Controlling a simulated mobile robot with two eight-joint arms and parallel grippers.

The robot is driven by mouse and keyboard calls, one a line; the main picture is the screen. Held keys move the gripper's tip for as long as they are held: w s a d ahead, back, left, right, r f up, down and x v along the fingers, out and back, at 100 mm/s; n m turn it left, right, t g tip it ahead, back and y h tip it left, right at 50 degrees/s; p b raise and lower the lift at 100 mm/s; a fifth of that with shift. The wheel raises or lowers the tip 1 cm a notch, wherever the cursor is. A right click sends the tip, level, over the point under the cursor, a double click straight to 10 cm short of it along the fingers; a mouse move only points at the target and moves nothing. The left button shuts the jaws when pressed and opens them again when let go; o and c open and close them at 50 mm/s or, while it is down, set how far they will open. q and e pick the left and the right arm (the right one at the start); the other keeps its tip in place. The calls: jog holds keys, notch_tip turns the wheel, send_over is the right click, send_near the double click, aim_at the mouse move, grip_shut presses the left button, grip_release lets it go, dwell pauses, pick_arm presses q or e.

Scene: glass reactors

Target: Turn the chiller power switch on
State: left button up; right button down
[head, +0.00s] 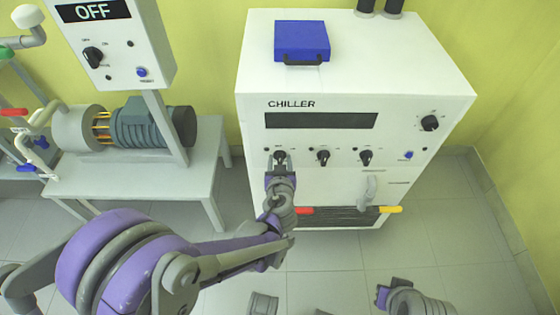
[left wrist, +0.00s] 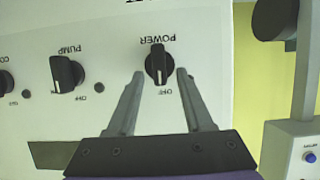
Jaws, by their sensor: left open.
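The chiller (head: 310,90) is a white cabinet with a blank dark display (head: 320,120) and a row of black knobs below it. The power switch is the leftmost knob of that row; in the left wrist view the power knob (left wrist: 158,64) appears upside down, with its long grip about upright and one end toward the OFF mark. My left gripper (head: 281,158) is open in front of it. In the left wrist view its fingertips (left wrist: 159,74) are on either side of the knob, with gaps. My right gripper (head: 383,297) seems to show at the bottom; its jaws are unclear.
The pump knob (left wrist: 67,73) is beside the power knob. A blue case (head: 301,40) lies on the chiller. A handle (head: 369,190) and red and yellow levers (head: 390,210) are lower on the front. A control box reading OFF (head: 93,12) and a motor (head: 145,125) stand left.

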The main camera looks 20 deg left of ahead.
pick_arm(q)
grip_shut()
dwell(0.4)
jog(key=shift+w+d+m+y, duration=0.1)
jog(key=shift+d+m+y, duration=0.15)
jog(key=shift+m+y, duration=0.4)
jog(key=shift+w+d+f+m+y+b, duration=0.1)
jog(key=shift+d+f+m+y+b, duration=0.15)
jog(key=shift+m+y, duration=0.7)
jog(key=shift+d+f+m+y+b, duration=0.1)
jog(key=shift+d+m+y+b, duration=0.2)
jog(key=shift+m, duration=1.05)
jog(key=shift+w+d+f+m+y+b, duration=0.1)
jog(key=shift+f+m+y+b, duration=0.15)
jog(key=shift+m+y, duration=0.75)
jog(key=shift+m, duration=0.35)
